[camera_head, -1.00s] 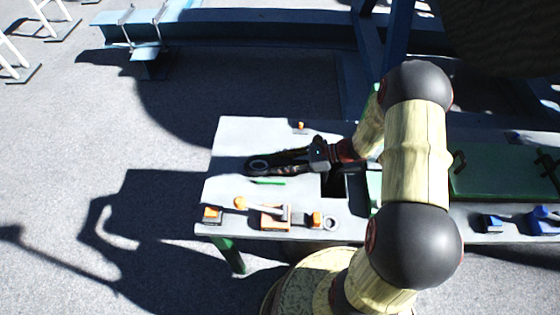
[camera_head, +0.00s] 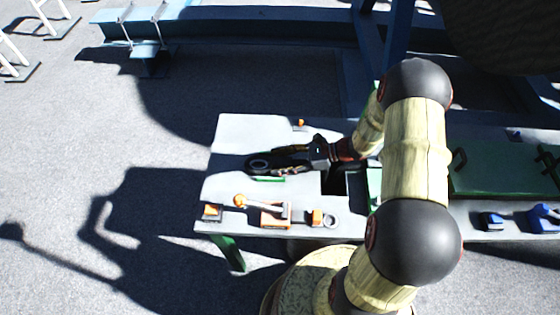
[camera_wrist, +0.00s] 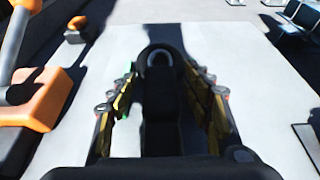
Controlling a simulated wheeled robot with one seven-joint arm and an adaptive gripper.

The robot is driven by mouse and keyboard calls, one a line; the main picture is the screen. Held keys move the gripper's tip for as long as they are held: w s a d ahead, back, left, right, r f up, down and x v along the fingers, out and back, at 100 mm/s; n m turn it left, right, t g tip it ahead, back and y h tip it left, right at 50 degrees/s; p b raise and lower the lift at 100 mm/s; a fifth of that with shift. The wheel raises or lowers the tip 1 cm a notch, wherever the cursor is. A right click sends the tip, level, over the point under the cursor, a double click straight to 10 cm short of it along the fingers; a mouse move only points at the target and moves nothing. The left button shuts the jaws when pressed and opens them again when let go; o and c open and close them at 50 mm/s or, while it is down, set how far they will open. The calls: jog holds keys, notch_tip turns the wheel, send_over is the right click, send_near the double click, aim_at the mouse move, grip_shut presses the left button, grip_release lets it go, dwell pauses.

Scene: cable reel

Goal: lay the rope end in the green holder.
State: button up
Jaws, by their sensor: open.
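The rope end is a black, thick piece with a round eye at its tip (camera_head: 250,164). It lies along the white table in the head view, and it also runs between my fingers in the wrist view (camera_wrist: 160,110). The green holder (camera_head: 268,179) shows only as a thin green strip along the near side of the rope end. In the wrist view a small green bit shows by the left fingertip (camera_wrist: 126,76). My gripper (camera_head: 278,161) is open, with one finger on each side of the rope end. I cannot tell how deep the rope end sits in the holder.
On the table's (camera_head: 235,135) near edge are an orange-and-white lever tool (camera_head: 274,217), an orange block (camera_head: 212,212) and a grey ring (camera_head: 330,221). A small orange piece (camera_head: 301,123) stands at the far edge. A dark opening (camera_head: 334,183) lies right of the gripper.

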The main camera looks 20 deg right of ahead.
jog(key=v, duration=1.2)
